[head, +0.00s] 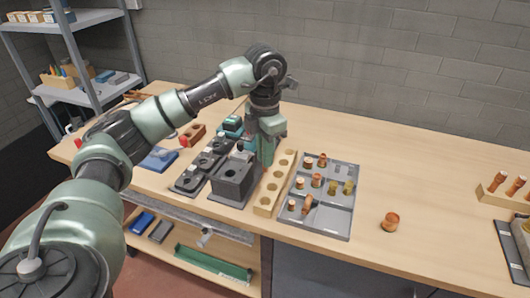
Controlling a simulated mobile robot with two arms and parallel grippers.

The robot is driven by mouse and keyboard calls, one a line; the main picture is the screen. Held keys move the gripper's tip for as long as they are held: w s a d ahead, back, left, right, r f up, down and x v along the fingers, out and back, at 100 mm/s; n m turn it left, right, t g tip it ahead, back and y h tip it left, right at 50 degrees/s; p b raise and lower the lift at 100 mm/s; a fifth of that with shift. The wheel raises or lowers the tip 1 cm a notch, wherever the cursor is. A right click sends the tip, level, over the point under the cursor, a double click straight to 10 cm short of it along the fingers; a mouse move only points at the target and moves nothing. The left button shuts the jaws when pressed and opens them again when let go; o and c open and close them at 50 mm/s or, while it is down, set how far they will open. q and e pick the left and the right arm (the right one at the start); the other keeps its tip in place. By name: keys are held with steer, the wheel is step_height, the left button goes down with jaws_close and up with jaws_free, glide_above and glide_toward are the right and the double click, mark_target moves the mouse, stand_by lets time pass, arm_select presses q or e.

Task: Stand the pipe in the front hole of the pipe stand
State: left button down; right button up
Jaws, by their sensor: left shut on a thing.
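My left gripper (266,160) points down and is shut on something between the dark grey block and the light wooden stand. The held thing is mostly hidden by the fingers; only a small reddish-orange bit shows by the fingertips, so I cannot tell clearly that it is the pipe. The light wooden stand (274,185) has a row of several round holes running from back to front, and its front holes look empty. The fingertips are left of the stand's rear half. I cannot tell whether the held thing touches anything. My right gripper is not in view.
A dark grey block (233,180) stands close left of the stand. A grey compartment tray (336,220) with several copper and brass fittings lies close right. A copper piece (390,222) stands alone farther right. A wooden rack (496,196) holds copper pipes. The table's right middle is clear.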

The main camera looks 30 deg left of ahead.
mark_target(265, 171)
arm_select(q)
steer(key=shift+f+b, duration=1.3)
steer(key=shift+f, duration=0.75)
step_height(265, 171, down, 7)
steer(key=b, duration=0.4)
steer(key=shift+b, duration=0.35)
steer(key=shift+r, duration=0.1)
steer(key=shift+f+b, duration=1.4)
steer(key=shift+f, duration=0.65)
steer(key=c, duration=1.4)
jaws_free()
steer(key=shift+s, duration=0.1)
steer(key=shift+o, duration=0.2)
